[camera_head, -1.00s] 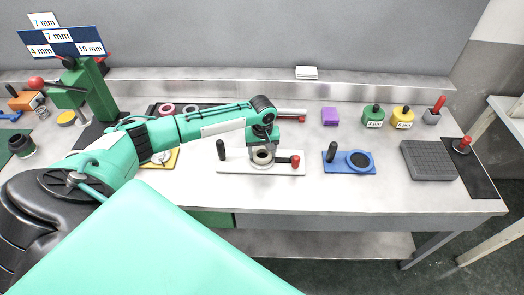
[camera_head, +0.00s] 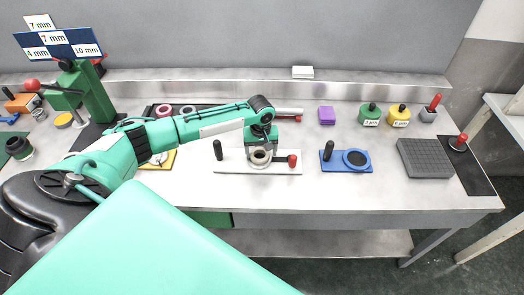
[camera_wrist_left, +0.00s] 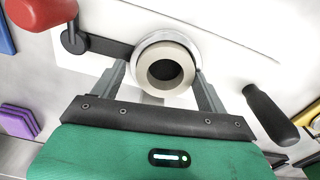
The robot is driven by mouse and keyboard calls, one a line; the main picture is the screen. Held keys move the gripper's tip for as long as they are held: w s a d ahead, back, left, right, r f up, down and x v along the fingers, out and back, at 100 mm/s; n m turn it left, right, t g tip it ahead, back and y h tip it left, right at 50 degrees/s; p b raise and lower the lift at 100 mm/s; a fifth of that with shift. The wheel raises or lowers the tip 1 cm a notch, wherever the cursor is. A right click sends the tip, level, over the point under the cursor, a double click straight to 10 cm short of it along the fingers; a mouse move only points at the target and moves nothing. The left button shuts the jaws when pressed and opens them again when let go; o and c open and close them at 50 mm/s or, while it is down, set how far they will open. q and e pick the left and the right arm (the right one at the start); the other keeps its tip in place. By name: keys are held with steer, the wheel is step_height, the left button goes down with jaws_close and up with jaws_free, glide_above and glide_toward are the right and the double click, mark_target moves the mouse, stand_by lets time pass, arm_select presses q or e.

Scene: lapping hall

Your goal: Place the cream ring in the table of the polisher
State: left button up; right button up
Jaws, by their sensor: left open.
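The cream ring (camera_wrist_left: 151,72) sits upright over a round metal seat (camera_wrist_left: 197,52) on a long white base (camera_head: 230,168). The base has a black upright handle (camera_head: 218,150) and a short dark lever with a red knob (camera_head: 292,160). My left gripper (camera_head: 260,150) is low over this base, pointing down. In the wrist view the open fingers of my left gripper (camera_wrist_left: 158,74) stand on either side of the ring, with a gap visible at each side. Whether the ring is fully down in the seat cannot be told. My right gripper is not in view.
A green stand (camera_head: 92,95) is at left.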

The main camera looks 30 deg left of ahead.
mark_target(259, 157)
arm_select(q)
steer(key=shift+s+a+f, duration=0.2)
steer(key=shift+s+f, duration=0.25)
steer(key=shift+f, duration=0.1)
step_height(259, 157, up, 13)
steer(key=b, duration=0.2)
steer(key=shift+w, duration=0.25)
steer(key=shift+a+f, duration=0.1)
